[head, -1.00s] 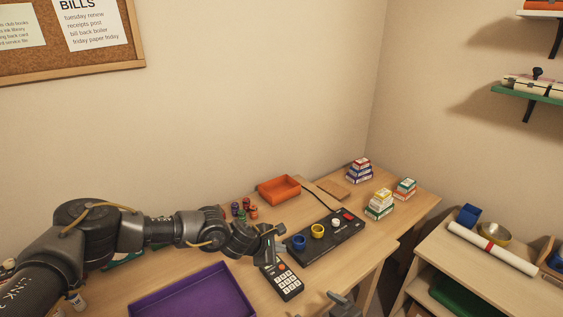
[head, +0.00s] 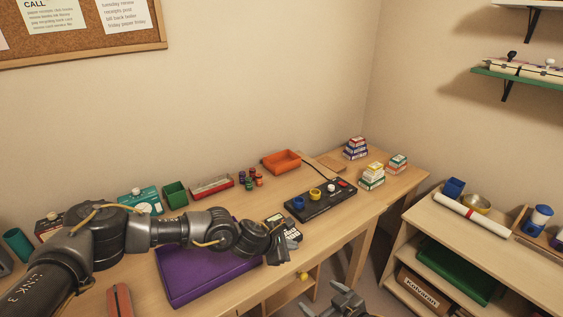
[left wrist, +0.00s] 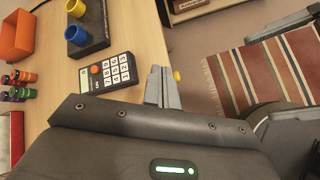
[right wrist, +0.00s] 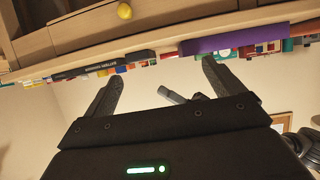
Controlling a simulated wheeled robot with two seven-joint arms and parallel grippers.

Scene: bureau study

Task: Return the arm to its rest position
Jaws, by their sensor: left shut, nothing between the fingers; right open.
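My left arm reaches in over the purple tray (head: 187,285) in the head view. Its gripper (head: 280,252) is shut and empty by the desk's front edge, near the calculator (head: 284,228). In the left wrist view, the shut fingers (left wrist: 163,87) are beside the calculator (left wrist: 108,73), apart from it. My right gripper (head: 348,300) is low in front of the desk in the head view. In the right wrist view, its fingers (right wrist: 160,82) stand wide apart with nothing between them.
A black panel (head: 320,203) with blue and yellow rings lies on the desk (head: 241,209). Behind are an orange tray (head: 281,162), stacked small boxes (head: 372,177) and several small bottles. A shelf unit (head: 435,222) stands at the right. A striped rug (left wrist: 250,80) lies on the floor.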

